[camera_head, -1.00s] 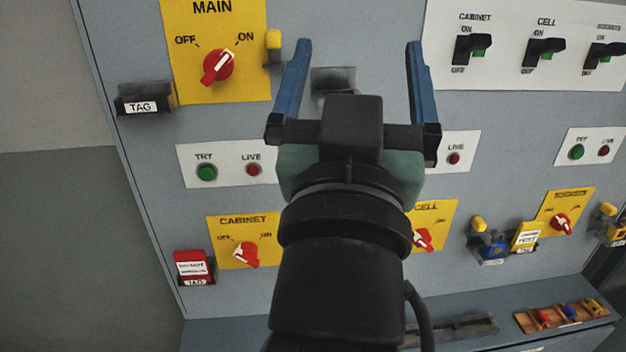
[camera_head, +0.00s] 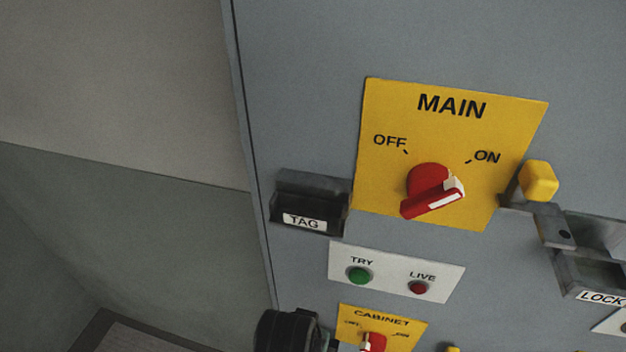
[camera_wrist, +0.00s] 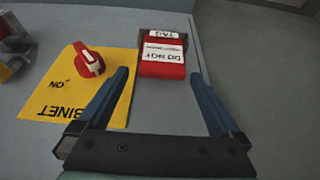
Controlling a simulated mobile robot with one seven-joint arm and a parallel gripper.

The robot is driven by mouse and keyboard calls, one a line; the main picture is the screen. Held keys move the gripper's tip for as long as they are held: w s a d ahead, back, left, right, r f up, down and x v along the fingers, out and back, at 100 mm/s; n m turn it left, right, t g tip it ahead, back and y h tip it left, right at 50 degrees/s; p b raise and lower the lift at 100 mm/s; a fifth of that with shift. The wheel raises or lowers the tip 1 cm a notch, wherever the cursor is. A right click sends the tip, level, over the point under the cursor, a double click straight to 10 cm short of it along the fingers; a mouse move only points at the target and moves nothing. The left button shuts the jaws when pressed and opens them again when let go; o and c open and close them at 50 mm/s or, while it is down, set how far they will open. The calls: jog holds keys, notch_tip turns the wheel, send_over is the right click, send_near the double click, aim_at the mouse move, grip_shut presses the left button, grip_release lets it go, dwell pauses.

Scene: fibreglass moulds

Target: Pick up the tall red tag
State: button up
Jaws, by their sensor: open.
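The red tag (camera_wrist: 172,70) shows in the wrist view, with a white label reading "DO NOT" upside down. It sits in a dark holder (camera_wrist: 148,33) marked TAG at the panel's edge. My gripper (camera_wrist: 160,76) is open, its blue fingers spread to either side of the tag in the picture, tips near its sides. I cannot tell how much depth lies between fingertips and tag. Nothing is held. The head view shows neither the tag nor the fingers.
Beside the tag is the yellow CABINET plate (camera_wrist: 62,100) with its projecting red knob (camera_wrist: 89,62), close to one finger. In the head view, an empty TAG holder (camera_head: 308,205) sits beside the MAIN plate (camera_head: 385,110). A yellow block (camera_head: 538,181) protrudes on the right.

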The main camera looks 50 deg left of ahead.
jog(key=shift+p+x, duration=0.65)
jog(key=shift+x, duration=2.6)
jog(key=shift+a, duration=0.2)
jog(key=c, duration=1.1)
jog(key=shift+o, duration=0.2)
jog(key=shift+r, duration=0.1)
